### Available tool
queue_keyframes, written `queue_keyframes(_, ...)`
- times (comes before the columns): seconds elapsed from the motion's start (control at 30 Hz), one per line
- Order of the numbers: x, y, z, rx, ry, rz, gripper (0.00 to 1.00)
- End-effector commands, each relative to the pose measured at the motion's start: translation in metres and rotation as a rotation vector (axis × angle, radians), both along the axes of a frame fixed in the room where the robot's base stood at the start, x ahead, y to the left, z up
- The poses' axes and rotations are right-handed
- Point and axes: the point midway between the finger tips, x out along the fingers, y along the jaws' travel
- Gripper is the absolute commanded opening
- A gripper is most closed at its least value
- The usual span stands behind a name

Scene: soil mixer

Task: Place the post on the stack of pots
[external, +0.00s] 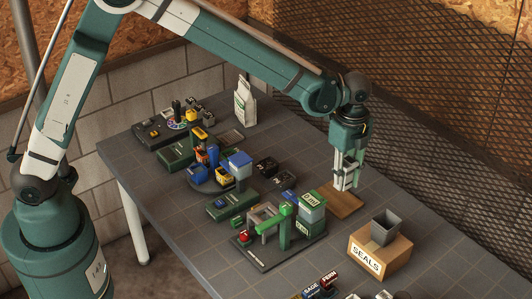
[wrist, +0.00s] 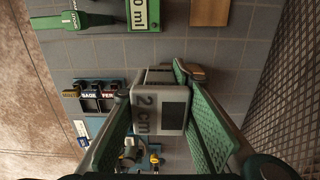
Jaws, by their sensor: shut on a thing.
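My gripper (external: 346,183) points down above a wooden board at the table's right side. It is shut on a pale grey block marked "2 cm" (wrist: 160,108), which I take to be the post. The block shows between the two green-padded fingers in the wrist view. A grey, open-topped square pot (external: 386,227) stands on a cardboard box marked "SEALS" (external: 367,258), to the lower right of my gripper in the external view. I cannot tell how many pots are nested there. In the wrist view the held block hides much of what lies behind it.
The wooden board (external: 345,205) lies below my gripper. A green stand (external: 285,228) and green-labelled container (external: 312,214) are left of it. Labelled SAGE and FERN blocks (external: 319,287) are at the front edge. A white bag (external: 245,103) stands at the back. A mesh wall borders the right.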

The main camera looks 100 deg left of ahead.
Motion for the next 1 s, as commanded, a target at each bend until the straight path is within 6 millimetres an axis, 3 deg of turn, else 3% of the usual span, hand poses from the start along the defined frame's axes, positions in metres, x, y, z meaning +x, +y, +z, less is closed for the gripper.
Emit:
queue_keyframes(0.3,0.077,-0.023,0.021,0.000,0.000,0.009,0.09)
queue_keyframes(0.5,0.114,-0.038,0.027,0.000,0.000,0.016,0.09)
queue_keyframes(0.7,0.134,-0.046,0.030,0.000,0.000,0.021,0.09)
queue_keyframes(1.0,0.140,-0.049,0.030,0.000,0.000,0.023,0.09)
